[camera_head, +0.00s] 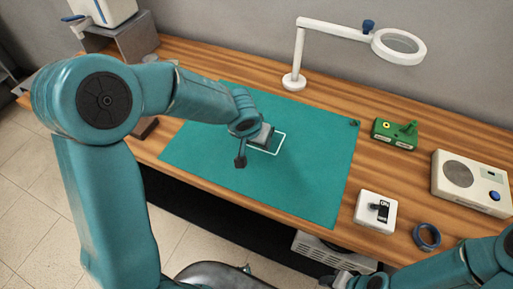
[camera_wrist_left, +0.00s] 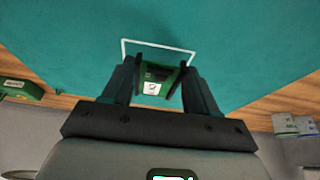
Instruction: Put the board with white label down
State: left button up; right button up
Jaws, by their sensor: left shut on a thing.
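My left gripper (camera_head: 254,148) is over the teal mat (camera_head: 310,165), at the white outlined rectangle (camera_head: 279,143). In the left wrist view, the jaws (camera_wrist_left: 160,72) are shut on a small green board (camera_wrist_left: 157,70) with a white label (camera_wrist_left: 152,88). The board sits between the two dark fingers, and the white outline (camera_wrist_left: 158,42) shows just beyond it. In the head view the gripper hides the board. Whether the board touches the mat cannot be told. My right gripper (camera_head: 342,281) is partly in view at the bottom edge; its jaws are unclear.
A green device (camera_head: 395,134), a white switch box (camera_head: 376,212), a dark ring (camera_head: 427,236) and a cream box with a round grille (camera_head: 472,182) stand right of the mat. A magnifier lamp (camera_head: 295,82) stands behind it. Most of the mat is clear.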

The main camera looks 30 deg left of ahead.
aim_at(258, 152)
pick_arm(q)
notch_tip(258, 152, down, 4)
jog(key=shift+w+d+f+b, duration=0.1)
jog(key=shift+b, duration=0.4)
jog(key=shift+f, duration=0.1)
jog(key=o, duration=1)
jog(key=shift+o, duration=0.2)
jog(key=shift+r, duration=0.2)
